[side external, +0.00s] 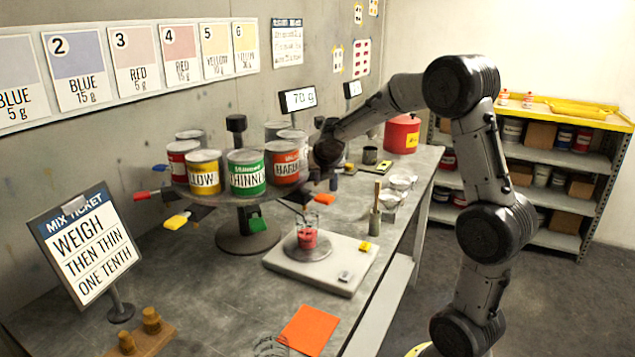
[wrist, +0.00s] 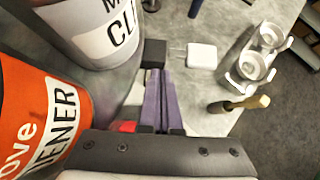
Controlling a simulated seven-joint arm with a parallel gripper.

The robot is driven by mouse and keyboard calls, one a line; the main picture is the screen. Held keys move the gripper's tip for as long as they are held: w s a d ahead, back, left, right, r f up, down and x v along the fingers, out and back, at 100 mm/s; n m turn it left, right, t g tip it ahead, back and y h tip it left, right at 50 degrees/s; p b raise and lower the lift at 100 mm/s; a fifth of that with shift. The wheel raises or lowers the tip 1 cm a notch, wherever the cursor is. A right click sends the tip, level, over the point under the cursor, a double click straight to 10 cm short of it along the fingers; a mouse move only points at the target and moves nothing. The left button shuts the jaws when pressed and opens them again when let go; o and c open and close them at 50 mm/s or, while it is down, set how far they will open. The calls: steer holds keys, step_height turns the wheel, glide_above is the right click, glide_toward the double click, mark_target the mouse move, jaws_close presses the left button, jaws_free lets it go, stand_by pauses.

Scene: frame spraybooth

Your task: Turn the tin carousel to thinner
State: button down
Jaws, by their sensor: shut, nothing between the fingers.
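The tin carousel (side external: 232,241) stands on the bench, a round platform on a post and dark base. Its green THINNER tin (side external: 247,173) faces the side camera, between the yellow tin (side external: 204,173) and the orange HARDENER tin (side external: 283,162). Coloured tabs hang around the rim, with a green tab (side external: 257,224) below THINNER. My gripper (side external: 325,178) is at the carousel's right side, beside HARDENER. In the wrist view my gripper (wrist: 161,92) is shut and empty, near a black block (wrist: 153,53); I cannot tell if they touch. HARDENER (wrist: 38,115) and a grey-white tin (wrist: 95,35) are left of it.
A scale (side external: 322,268) with a cup of red paint (side external: 307,238) sits in front of the carousel. A mix ticket sign (side external: 85,245) stands at left. An orange cloth (side external: 308,329) lies at the front.

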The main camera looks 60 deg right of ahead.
steer(key=shift+n+t+y, duration=0.3)
steer(key=shift+n, duration=0.2)
steer(key=shift+w+d, duration=0.4)
steer(key=shift+d, duration=0.25)
steer(key=shift+w+d, duration=0.35)
steer(key=shift+d, duration=0.3)
steer(key=shift+w+d, duration=0.4)
steer(key=shift+d, duration=0.25)
steer(key=shift+s, duration=0.1)
